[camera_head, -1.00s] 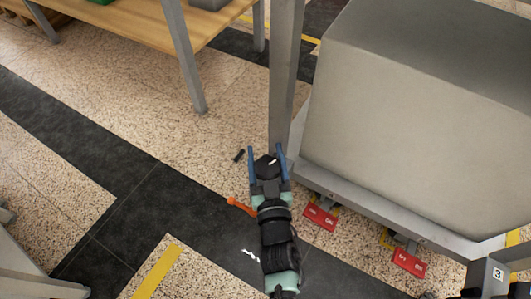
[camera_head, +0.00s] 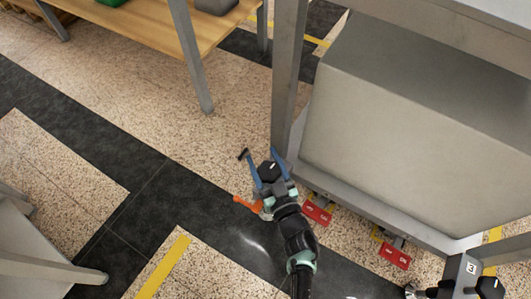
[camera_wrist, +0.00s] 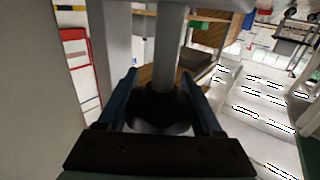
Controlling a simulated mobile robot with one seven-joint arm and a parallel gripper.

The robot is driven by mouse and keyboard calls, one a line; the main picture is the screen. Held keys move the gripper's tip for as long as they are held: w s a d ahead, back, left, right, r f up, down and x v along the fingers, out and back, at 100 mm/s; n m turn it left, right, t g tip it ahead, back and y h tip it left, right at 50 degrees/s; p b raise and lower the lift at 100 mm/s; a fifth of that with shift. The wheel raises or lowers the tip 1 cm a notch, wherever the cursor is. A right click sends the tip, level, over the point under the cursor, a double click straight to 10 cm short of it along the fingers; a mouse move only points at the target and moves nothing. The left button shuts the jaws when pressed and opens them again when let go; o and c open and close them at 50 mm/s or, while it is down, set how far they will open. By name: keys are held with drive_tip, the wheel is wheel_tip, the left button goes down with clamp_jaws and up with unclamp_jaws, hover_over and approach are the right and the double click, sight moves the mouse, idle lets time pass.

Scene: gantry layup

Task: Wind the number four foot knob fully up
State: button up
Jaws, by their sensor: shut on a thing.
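A black foot knob (camera_head: 267,171) with a small white mark on top sits at the base of the grey post (camera_head: 288,75). My gripper (camera_head: 266,165) reaches it low over the floor, with one blue finger on each side, shut on it. In the wrist view the dark knob (camera_wrist: 160,108) shows between the two blue fingers, below a grey shaft (camera_wrist: 168,45). No number is readable at this knob. Another black knob (camera_head: 490,287) stands at the lower right, beside a post plate marked 3.
A large grey box (camera_head: 400,150) fills the frame right of the post. Red pedals (camera_head: 318,213) lie below its edge. An orange lever (camera_head: 246,204) sticks out left of my wrist. A wooden table (camera_head: 150,30) stands behind.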

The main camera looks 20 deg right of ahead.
drive_tip(key=shift+y, duration=0.3)
drive_tip(key=o, duration=1.4)
drive_tip(key=shift+c, duration=0.2)
drive_tip(key=shift+s, duration=0.1)
drive_tip(key=s+p, duration=0.4)
drive_tip(key=s, duration=0.9)
drive_tip(key=shift+d, duration=0.2)
